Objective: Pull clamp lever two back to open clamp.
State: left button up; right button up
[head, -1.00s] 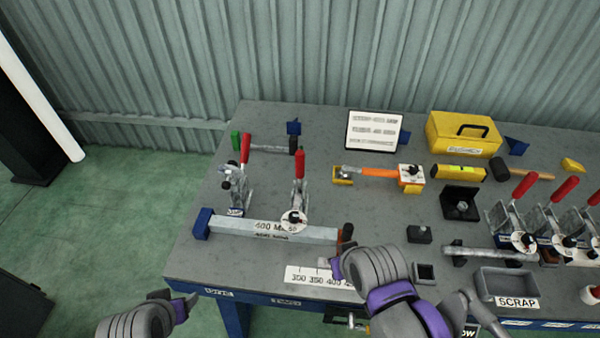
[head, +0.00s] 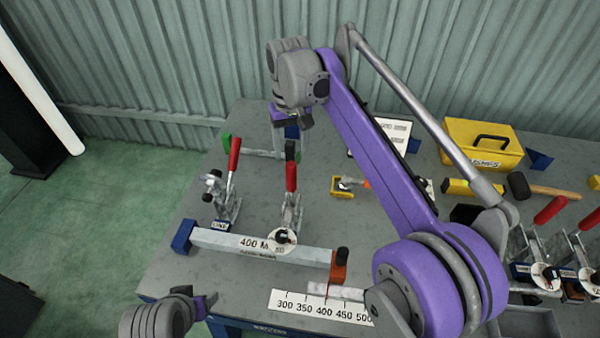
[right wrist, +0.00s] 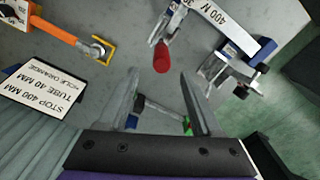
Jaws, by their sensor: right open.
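Two toggle clamps with red levers stand upright at the left of the bench. The right one of the pair, which I take as clamp two (head: 288,212), has its red lever (head: 291,178) standing up. In the right wrist view that lever (right wrist: 162,62) shows nearly end-on, just beyond my fingertips. My right gripper (head: 291,128) is behind the lever, toward the wall; its fingers (right wrist: 175,85) are open and empty, apart from the lever. My left gripper (head: 200,300) is low by the front edge, and its jaw gap is unclear.
The other clamp's red lever (head: 233,160) stands close to the left. A bar marked 400 (head: 220,240) lies in front of both clamps. A green-ended hammer (right wrist: 160,112) lies below my right fingers. My right arm covers much of the bench's middle.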

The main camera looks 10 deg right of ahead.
aim_at(291, 177)
notch_tip(291, 177, down, 11)
jog(key=shift+a+r+b, duration=0.1)
jog(key=shift+r+b, duration=0.05)
jog(key=shift+b, duration=0.3)
grip_shut()
dwell(0.3)
dwell(1.1)
